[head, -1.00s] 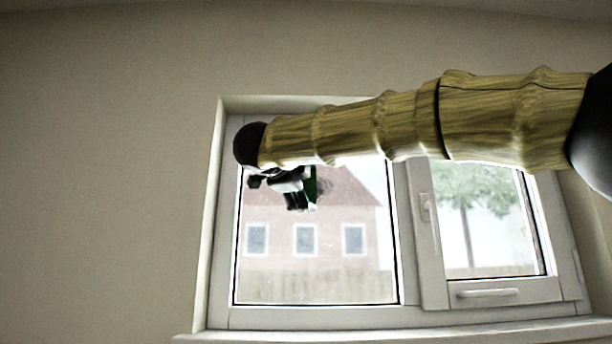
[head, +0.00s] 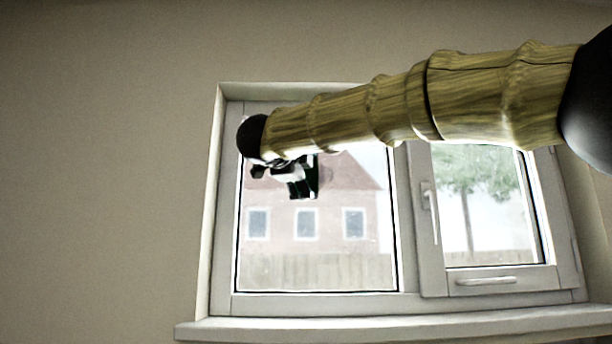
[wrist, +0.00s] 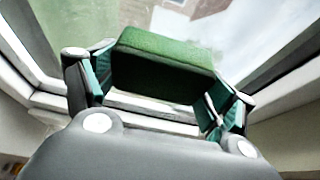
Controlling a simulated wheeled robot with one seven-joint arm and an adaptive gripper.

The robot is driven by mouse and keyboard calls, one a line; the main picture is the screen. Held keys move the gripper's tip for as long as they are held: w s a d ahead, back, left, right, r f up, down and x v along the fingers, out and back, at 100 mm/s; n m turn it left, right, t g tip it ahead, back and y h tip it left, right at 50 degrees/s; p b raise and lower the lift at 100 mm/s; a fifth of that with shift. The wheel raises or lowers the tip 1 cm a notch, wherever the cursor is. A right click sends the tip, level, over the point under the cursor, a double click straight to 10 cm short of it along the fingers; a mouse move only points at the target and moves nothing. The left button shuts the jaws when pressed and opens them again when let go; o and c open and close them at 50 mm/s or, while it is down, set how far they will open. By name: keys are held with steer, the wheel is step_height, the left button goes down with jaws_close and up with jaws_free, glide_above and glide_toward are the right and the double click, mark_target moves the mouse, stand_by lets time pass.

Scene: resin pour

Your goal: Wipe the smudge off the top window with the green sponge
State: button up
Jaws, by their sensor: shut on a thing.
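The green sponge (wrist: 165,62) is between the two fingers of my gripper (wrist: 158,88) in the wrist view, and the fingers are shut on it. In the head view my gripper (head: 296,178) is in front of the upper part of the large left window pane (head: 318,268). The sponge shows there as a dark green edge (head: 315,178) on the gripper's right side, at or close to the glass; I cannot tell if it touches. A faint greyish smudge (head: 327,174) shows just right of the sponge. The gripper and sponge may hide part of it.
The white window frame (head: 409,240) divides the large pane from a smaller right sash with a handle (head: 430,205). A sill (head: 390,325) juts out below. Bare beige wall (head: 100,180) lies to the left. My arm crosses the window's top.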

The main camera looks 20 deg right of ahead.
steer(key=shift+w+d+p, duration=0.3)
steer(key=shift+w+p, duration=0.15)
steer(key=shift+w, duration=0.4)
stand_by(0.5)
steer(key=shift+s+d+b, duration=0.1)
steer(key=shift+s+d, duration=0.15)
steer(key=shift+d, duration=0.4)
steer(key=shift+s+d+b, duration=0.1)
steer(key=shift+s+d, duration=0.1)
steer(key=shift+d, duration=0.45)
steer(key=shift+s+d+b, duration=0.1)
steer(key=shift+s+d, duration=0.15)
steer(key=shift+d, duration=0.4)
steer(key=shift+s+d+b, duration=0.2)
steer(key=shift+d, duration=0.65)
steer(key=shift+s+d+b, duration=0.15)
steer(key=shift+d, duration=0.9)
steer(key=shift+r, duration=0.1)
steer(key=shift+a, duration=0.15)
steer(key=shift+w+a+p, duration=0.25)
steer(key=shift+a+p, duration=0.1)
steer(key=shift+a, duration=0.6)
steer(key=shift+w+a+p, duration=0.25)
steer(key=shift+a+p, duration=0.05)
steer(key=shift+a, duration=0.6)
steer(key=shift+a, duration=0.1)
